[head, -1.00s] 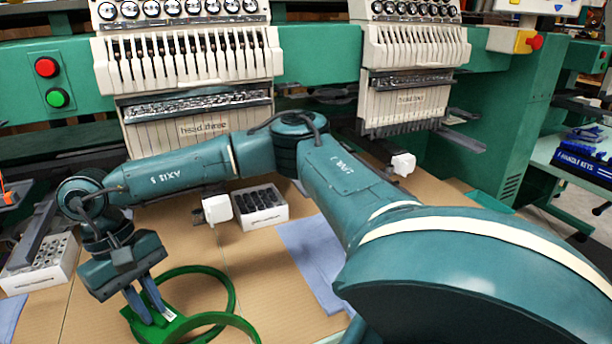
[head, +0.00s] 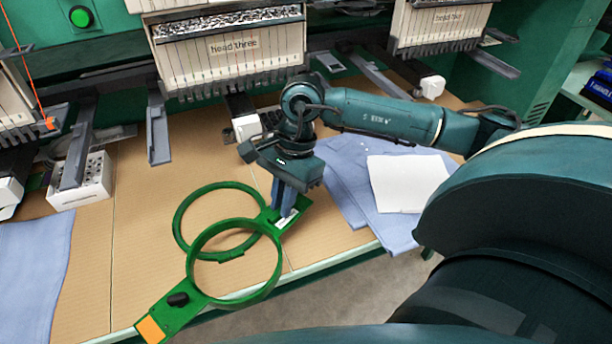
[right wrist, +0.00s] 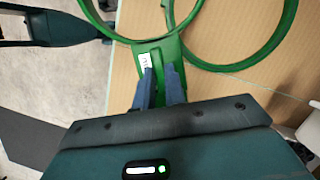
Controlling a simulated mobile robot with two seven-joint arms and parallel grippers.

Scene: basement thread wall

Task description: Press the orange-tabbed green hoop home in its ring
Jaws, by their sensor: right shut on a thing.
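The green hoop (head: 277,270) has an orange tab (head: 150,330) and a black knob at its near left. Its other tab, with a white label, is at the far right. My right gripper (head: 284,208) is shut on that labelled tab; this also shows in the right wrist view (right wrist: 160,80). The plain green ring (head: 178,220) lies on the table behind the hoop. The hoop overlaps the ring's near side but is offset towards the front, not lined up with it. I cannot tell the height between them.
Blue cloths (head: 350,165) with a white sheet (head: 408,184) lie to the right; another blue cloth (head: 40,262) is at the left. A white holed box (head: 80,190) stands at the left. Embroidery machine heads (head: 232,50) overhang the back. The table's front edge runs beneath the hoop.

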